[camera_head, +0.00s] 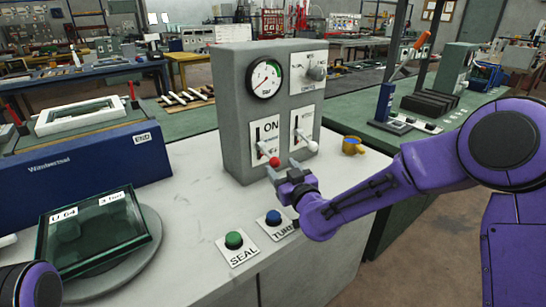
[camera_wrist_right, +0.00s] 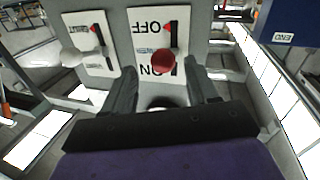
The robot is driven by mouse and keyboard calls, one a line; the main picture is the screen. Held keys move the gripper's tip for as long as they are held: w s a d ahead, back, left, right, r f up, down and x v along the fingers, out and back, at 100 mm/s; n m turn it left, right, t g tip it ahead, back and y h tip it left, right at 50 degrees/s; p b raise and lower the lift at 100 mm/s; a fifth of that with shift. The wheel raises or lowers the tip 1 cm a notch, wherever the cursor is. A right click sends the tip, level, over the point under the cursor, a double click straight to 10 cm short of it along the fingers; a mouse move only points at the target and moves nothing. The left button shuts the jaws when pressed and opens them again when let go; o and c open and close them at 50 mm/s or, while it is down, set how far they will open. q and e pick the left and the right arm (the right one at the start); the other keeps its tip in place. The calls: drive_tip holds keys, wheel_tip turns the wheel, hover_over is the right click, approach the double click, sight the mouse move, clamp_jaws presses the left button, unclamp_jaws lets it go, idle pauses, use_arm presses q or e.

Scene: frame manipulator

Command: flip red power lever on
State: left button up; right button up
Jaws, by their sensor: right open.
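The red power lever's knob (camera_head: 274,162) juts out from the lower part of a white panel (camera_head: 264,136) marked ON at its top, on the front of a grey control box (camera_head: 238,120). In the right wrist view, which is upside down, the red knob (camera_wrist_right: 163,61) covers the space between the OFF and ON labels. My right gripper (camera_head: 283,170) is open just in front of the knob. In the wrist view the knob appears between its two fingers (camera_wrist_right: 164,80); I cannot tell whether they touch it. My left gripper is out of view.
A white-knobbed lever (camera_head: 312,146) sits close right of the red one. Above are a gauge (camera_head: 265,78) and a rotary knob (camera_head: 317,73).

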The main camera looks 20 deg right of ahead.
sight(276, 166)
drive_tip(key=w, duration=0.2)
drive_tip(key=w+a, duration=0.1)
drive_tip(key=w, duration=0.2)
drive_tip(key=shift+w+a+f+p, duration=0.15)
drive_tip(key=shift+w+p, duration=0.2)
drive_tip(key=shift+p, duration=0.05)
drive_tip(key=shift+w, duration=0.35)
